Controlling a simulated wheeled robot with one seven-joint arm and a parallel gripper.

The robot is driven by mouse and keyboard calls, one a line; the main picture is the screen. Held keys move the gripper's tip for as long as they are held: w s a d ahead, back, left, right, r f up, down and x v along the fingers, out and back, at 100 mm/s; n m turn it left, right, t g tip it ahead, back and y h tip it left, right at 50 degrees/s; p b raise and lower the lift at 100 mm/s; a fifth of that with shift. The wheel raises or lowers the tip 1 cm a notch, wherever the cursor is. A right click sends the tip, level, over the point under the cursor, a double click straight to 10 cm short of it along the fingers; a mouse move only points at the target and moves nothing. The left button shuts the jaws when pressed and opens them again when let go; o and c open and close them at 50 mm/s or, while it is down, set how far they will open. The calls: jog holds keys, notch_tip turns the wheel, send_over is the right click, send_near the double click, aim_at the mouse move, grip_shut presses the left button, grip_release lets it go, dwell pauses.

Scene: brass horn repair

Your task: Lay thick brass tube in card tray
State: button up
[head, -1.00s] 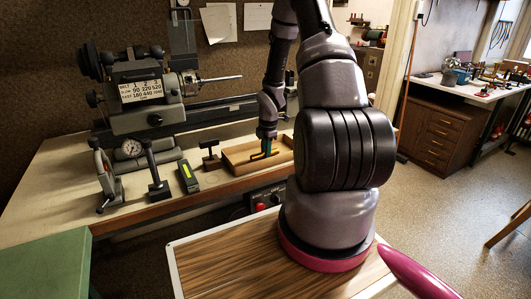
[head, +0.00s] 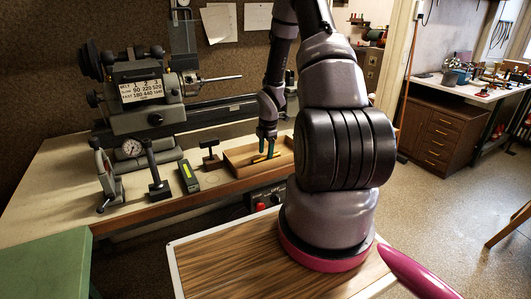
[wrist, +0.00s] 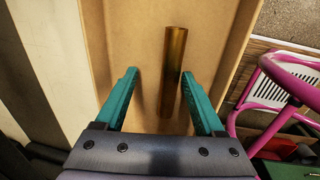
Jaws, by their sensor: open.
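The brass tube (wrist: 175,72) lies lengthwise on the floor of the card tray (wrist: 225,85) in the wrist view. In the head view the tube (head: 258,159) is a small yellow strip inside the tray (head: 237,166) on the bench. My gripper (wrist: 160,72) is open, its teal fingers spread either side of the tube's line, the right finger closer to it. In the head view my gripper (head: 267,145) is just above the tray. The near end of the tube lies between the fingers in the picture; no contact with them is visible.
A small dark T-shaped stand (head: 211,157) is left of the tray. The tray's walls surround the tube. Pink tubing (wrist: 275,95) shows at right in the wrist view.

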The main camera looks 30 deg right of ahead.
jog(key=shift+s+f, duration=0.2)
jog(key=shift+s, duration=0.1)
jog(key=shift+w+r, duration=0.15)
jog(key=shift+r, duration=0.95)
jog(key=shift+w+r, duration=0.1)
jog(key=shift+r, duration=2.9)
jog(key=shift+r, duration=0.15)
jog(key=s+a+r+m+t, duration=0.1)
jog(key=s+a+r+m, duration=0.15)
jog(key=r, duration=0.45)
jog(key=s+a+r+m+h, duration=0.15)
jog(key=r+m, duration=0.25)
jog(key=r, duration=0.4)
jog(key=s+a+r+m+t, duration=0.1)
jog(key=s+a+r+m, duration=0.2)
jog(key=r, duration=0.4)
jog(key=s+a+r+m+t+y, duration=0.1)
jog(key=s+a+r+m, duration=0.3)
jog(key=s, duration=0.5)
jog(key=s+a+r+m+t+y, duration=0.2)
jog(key=s+a+r+m, duration=0.2)
jog(key=s+r+m, duration=0.4)
jog(key=shift+s+a+r+m, duration=0.4)
jog(key=shift+r+m, duration=0.05)
jog(key=shift+r, duration=0.4)
